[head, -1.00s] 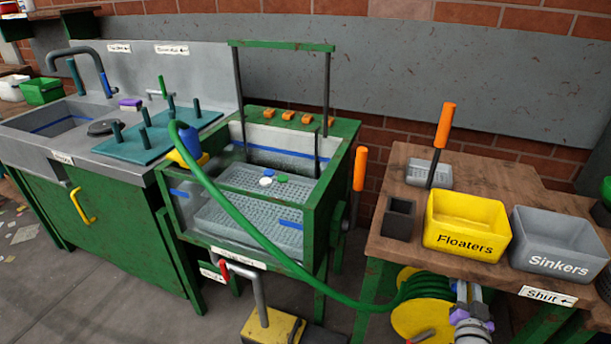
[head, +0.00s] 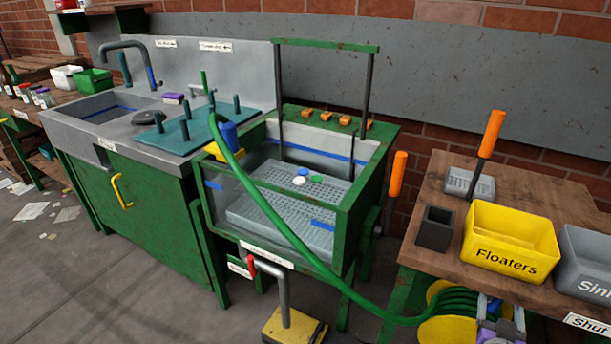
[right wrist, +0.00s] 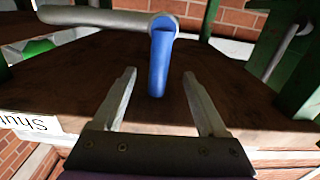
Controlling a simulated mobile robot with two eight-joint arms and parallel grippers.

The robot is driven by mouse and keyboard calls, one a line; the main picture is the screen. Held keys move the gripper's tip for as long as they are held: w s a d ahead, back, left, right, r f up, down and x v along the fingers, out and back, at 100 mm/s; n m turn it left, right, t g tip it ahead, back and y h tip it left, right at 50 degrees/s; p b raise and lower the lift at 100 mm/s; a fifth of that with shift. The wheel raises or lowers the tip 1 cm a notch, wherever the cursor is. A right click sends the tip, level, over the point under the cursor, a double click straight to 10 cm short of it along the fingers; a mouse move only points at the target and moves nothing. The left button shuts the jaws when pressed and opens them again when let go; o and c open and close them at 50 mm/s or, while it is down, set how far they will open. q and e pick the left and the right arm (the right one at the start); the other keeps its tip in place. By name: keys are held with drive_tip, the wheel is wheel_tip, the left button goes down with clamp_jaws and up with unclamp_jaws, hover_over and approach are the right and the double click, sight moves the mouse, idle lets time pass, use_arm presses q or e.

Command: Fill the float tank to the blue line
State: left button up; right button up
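The float tank (head: 216,209) has a green frame and clear sides, with a blue line (head: 318,152) along its inner back wall. The green hose (head: 262,203) runs from the yellow reel (head: 447,330) up to the tank's left rim. In the right wrist view my right gripper (right wrist: 160,75) is open, with a blue lever (right wrist: 158,62) on a grey pipe (right wrist: 100,17) showing between and beyond its fingers. My left gripper is out of view.
A sink (head: 100,143) with a tap stands left of the tank. A red-handled pipe (head: 284,290) is below the tank. An orange-handled lever (head: 397,177) stands at its right. The bench at right holds a yellow Floaters bin (head: 510,258) and a grey Sinkers bin (head: 592,285).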

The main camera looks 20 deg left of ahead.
drive_tip(key=shift+s, duration=0.1)
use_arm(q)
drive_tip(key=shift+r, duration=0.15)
use_arm(e)
drive_tip(key=v, duration=0.8)
idle(0.4)
drive_tip(key=s+a+f+n+g+y, duration=0.1)
drive_tip(key=s+a+f+g+y, duration=0.2)
drive_tip(key=s+a+f+g, duration=0.35)
drive_tip(key=s+a+f+n+g+y, duration=0.1)
drive_tip(key=s+a+f+g, duration=0.15)
drive_tip(key=s, duration=0.55)
drive_tip(key=s+a+f+g, duration=0.15)
drive_tip(key=s+g, duration=0.25)
drive_tip(key=s, duration=0.4)
use_arm(q)
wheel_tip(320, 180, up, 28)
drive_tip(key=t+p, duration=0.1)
drive_tip(key=p, duration=2.3)
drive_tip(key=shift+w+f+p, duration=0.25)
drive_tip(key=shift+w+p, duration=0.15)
use_arm(e)
wheel_tip(320, 180, up, 28)
drive_tip(key=w, duration=0.1)
drive_tip(key=shift+w+a+t, duration=0.15)
drive_tip(key=shift+a+t, duration=0.2)
drive_tip(key=shift+t, duration=0.05)
